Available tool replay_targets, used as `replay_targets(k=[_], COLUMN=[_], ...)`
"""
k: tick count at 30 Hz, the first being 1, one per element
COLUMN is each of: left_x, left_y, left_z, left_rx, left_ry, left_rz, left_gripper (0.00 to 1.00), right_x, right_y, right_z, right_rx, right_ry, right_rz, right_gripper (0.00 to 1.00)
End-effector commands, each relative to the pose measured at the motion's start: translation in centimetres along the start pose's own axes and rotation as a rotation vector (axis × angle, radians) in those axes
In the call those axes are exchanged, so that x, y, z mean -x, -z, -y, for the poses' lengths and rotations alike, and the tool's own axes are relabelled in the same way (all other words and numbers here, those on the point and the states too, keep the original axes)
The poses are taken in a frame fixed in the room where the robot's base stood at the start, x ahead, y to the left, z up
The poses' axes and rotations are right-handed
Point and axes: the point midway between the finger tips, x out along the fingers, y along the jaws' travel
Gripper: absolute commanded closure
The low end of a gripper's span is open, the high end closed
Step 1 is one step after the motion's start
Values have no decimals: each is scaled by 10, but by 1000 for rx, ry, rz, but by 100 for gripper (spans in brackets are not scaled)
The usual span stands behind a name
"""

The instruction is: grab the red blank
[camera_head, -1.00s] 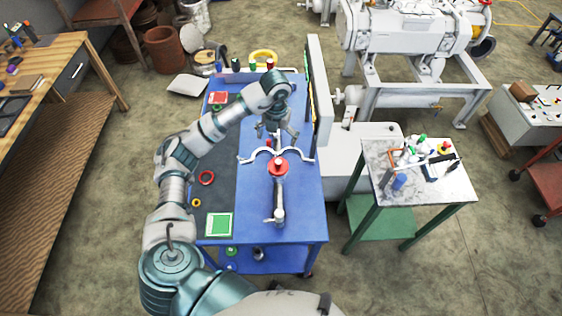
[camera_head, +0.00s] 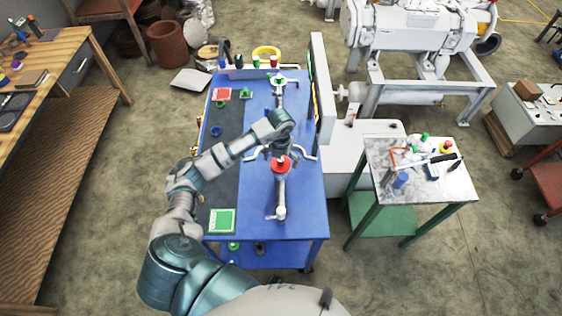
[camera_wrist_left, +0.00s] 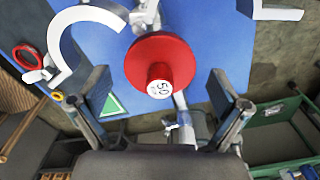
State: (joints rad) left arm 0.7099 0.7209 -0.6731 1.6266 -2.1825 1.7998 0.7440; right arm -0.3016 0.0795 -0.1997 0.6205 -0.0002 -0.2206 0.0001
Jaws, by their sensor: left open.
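The red blank (camera_head: 281,164) is a round red disc with a raised hub, on the pipe fitting (camera_head: 281,195) in the middle of the blue table. In the left wrist view the red blank (camera_wrist_left: 172,48) shows large and central, with a white hub face bearing a marking. My left gripper (camera_head: 275,152) is open and just above and slightly behind it. In the wrist view its two fingers (camera_wrist_left: 158,82) stand apart, one on each side of the hub, with a gap to it. My right gripper is not in view.
A white curved clamp (camera_wrist_left: 58,45) lies close beside the red blank. A tall upright panel (camera_head: 319,90) edges the table's right side. A marble-topped side table (camera_head: 440,185) stands right.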

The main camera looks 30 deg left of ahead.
Motion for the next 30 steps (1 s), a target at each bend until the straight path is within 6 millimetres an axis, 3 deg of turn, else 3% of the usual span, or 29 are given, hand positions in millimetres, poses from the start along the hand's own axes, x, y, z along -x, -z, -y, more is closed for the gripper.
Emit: replay_targets(k=[4,15,16,30], left_x=[0,-1,-1,1], left_y=[0,0,0,2], left_z=[0,0,0,0], left_rx=[0,0,0,-2], left_ry=[0,-1,-1,-3], left_rz=[1,-2,-3,-9], left_gripper=[3,95,100,100], right_x=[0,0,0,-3], right_y=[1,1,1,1], right_z=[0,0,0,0], right_rx=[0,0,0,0], right_ry=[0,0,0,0], right_rz=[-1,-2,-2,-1], right_gripper=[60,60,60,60])
